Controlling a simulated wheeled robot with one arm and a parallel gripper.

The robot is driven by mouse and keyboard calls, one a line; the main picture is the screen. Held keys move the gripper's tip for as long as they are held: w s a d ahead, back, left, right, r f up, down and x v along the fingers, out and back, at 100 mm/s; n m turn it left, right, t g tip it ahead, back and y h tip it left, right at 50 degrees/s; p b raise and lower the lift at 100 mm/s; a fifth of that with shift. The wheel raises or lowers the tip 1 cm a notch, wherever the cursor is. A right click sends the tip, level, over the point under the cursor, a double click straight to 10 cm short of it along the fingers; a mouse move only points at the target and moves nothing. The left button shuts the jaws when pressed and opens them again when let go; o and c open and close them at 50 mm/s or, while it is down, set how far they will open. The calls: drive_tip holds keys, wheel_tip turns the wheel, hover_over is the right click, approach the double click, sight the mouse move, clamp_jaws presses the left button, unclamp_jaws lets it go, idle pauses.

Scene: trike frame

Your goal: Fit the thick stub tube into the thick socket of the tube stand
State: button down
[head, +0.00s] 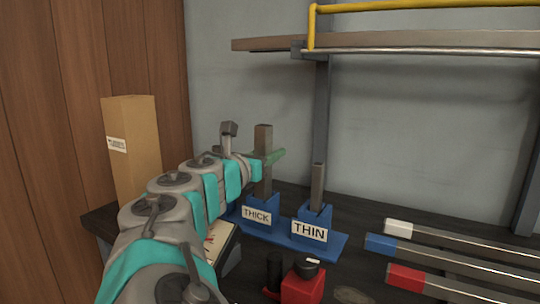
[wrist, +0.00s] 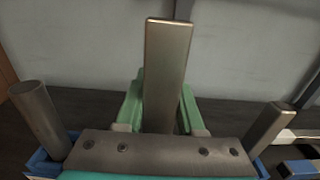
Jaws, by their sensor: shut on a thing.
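The thick stub tube (head: 263,146) is a grey-brown square bar, upright at the THICK socket (head: 262,207) of the blue tube stand (head: 325,242). My gripper (head: 268,158) is shut on the tube, its green fingers partly hidden in the head view. In the wrist view the tube (wrist: 167,75) rises between the green fingers of my gripper (wrist: 160,105). Its lower end meets the socket's top in the head view; I cannot tell how deep it sits. A thinner tube (head: 317,186) stands upright in the THIN socket (head: 312,225).
A tall cardboard box (head: 132,150) stands at the left by the wooden wall. Bars with white, blue and red ends (head: 405,275) lie at the right. A red block (head: 302,287) is in front of the stand. A shelf (head: 400,42) hangs above at the back.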

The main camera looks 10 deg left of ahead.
sight(269, 170)
drive_tip(key=shift+s+t, duration=0.15)
drive_tip(key=shift+t, duration=0.15)
drive_tip(key=shift+f+b, duration=0.45)
drive_tip(key=shift+f, duration=1.4)
idle(1.4)
drive_tip(key=shift+f, duration=0.2)
